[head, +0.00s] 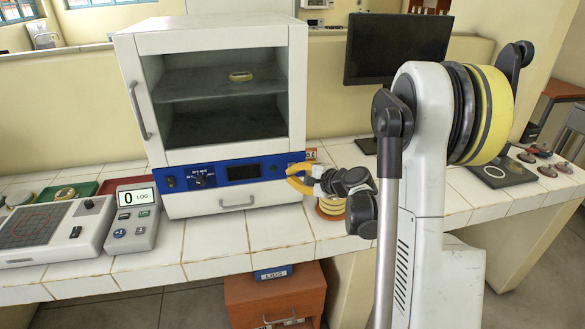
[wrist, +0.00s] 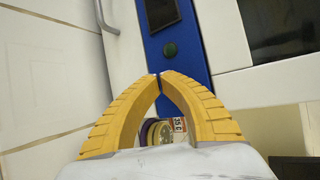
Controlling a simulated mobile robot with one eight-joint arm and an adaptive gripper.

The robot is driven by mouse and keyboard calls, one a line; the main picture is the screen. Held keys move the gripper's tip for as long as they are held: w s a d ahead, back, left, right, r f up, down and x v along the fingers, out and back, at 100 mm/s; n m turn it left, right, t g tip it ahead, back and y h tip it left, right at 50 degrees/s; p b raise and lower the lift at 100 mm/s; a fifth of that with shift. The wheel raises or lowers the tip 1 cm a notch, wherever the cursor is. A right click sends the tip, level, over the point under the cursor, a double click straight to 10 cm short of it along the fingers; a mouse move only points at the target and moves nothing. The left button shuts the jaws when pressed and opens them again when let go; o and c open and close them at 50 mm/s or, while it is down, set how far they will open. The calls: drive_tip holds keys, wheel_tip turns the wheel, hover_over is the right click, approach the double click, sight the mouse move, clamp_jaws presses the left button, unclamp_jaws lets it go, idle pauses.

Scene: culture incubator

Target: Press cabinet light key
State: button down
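The white cabinet (head: 215,38) stands on the tiled bench with a blue control panel (head: 222,165) along its lower front. In the wrist view a round dark green key (wrist: 169,49) sits on the blue panel (wrist: 190,68) beside the display (wrist: 161,13). My gripper (head: 291,172) is at the panel's right end, in front of it. In the wrist view my gripper (wrist: 160,75) has its yellow fingertips together and empty, just below the key. I cannot tell whether they touch the panel.
Yellow-rimmed dishes (head: 331,208) are stacked on the bench below my gripper. A black monitor (head: 398,48) stands behind my arm. A keypad device (head: 132,215) with a small screen and a gridded board are at left. A drawer handle (head: 236,204) lies below the panel.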

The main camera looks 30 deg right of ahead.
drive_tip(key=shift+w, duration=0.1)
drive_tip(key=shift+w+d, duration=0.1)
drive_tip(key=shift+w, duration=0.3)
idle(0.7)
drive_tip(key=shift+s, duration=0.1)
drive_tip(key=shift+s+b, duration=0.35)
drive_tip(key=shift+s, duration=0.05)
drive_tip(key=s+a+b, duration=0.1)
drive_tip(key=s+a, duration=0.1)
drive_tip(key=s, duration=0.3)
drive_tip(key=shift+s, duration=0.4)
idle(0.3)
